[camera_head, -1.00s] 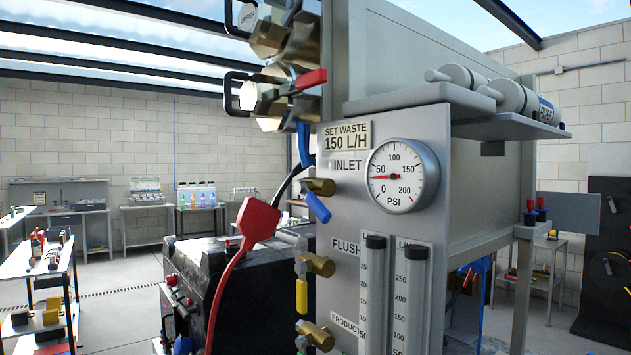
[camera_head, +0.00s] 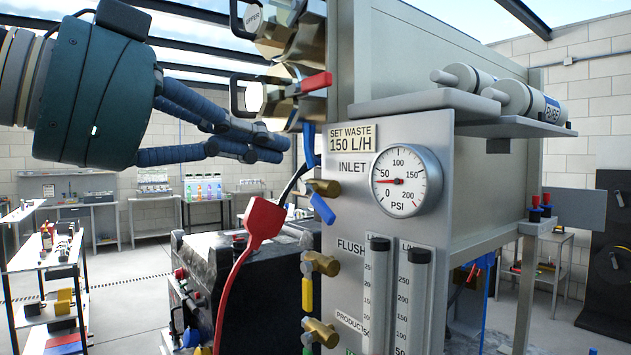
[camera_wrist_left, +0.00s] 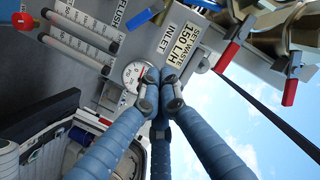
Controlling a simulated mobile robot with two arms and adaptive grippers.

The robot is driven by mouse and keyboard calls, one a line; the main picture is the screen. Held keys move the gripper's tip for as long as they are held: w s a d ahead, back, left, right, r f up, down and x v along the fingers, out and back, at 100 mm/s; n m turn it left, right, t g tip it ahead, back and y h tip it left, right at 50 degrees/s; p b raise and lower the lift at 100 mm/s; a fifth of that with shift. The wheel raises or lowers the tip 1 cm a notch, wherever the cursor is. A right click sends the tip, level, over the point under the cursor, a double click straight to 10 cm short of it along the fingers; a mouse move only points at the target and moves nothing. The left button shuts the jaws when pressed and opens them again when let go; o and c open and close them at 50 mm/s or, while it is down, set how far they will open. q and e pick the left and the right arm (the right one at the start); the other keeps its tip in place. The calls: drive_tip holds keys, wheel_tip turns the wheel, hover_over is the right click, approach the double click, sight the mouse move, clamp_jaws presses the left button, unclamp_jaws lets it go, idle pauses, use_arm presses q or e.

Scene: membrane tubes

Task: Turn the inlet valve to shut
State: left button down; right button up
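The inlet valve is a small brass valve (camera_head: 325,187) on the left edge of the grey panel, below the INLET label. Its blue handle (camera_head: 322,208) slants down and to the right. In the left wrist view the blue handle (camera_wrist_left: 141,18) shows near the top. My left gripper (camera_head: 285,147) reaches in from the upper left, its blue fingers pointing right. Its tips are up and left of the valve and look apart from it. In the left wrist view the fingertips (camera_wrist_left: 160,84) are drawn together with nothing visible between them. My right gripper is out of view.
Brass valves with a red handle (camera_head: 316,82) and a blue lever (camera_head: 308,144) sit above. A yellow-handled valve (camera_head: 307,293) is below. A pressure gauge (camera_head: 406,181) is right of the inlet valve. A red connector (camera_head: 265,217) on a cable stands left of the panel.

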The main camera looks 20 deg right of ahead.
sight(317, 203)
use_arm(q)
drive_tip(key=w+d+f+p, duration=0.1)
drive_tip(key=w+d, duration=0.1)
drive_tip(key=w+d+f+p, duration=0.2)
drive_tip(key=d, duration=0.1)
drive_tip(key=w+d+f+p, duration=0.1)
drive_tip(key=w+d+f, duration=0.1)
drive_tip(key=shift+w+d+f, duration=0.15)
drive_tip(key=shift+w+d, duration=0.1)
drive_tip(key=shift+d, duration=0.2)
drive_tip(key=shift+d, duration=0.1)
drive_tip(key=shift+f+m, duration=0.2)
drive_tip(key=shift+m, duration=0.1)
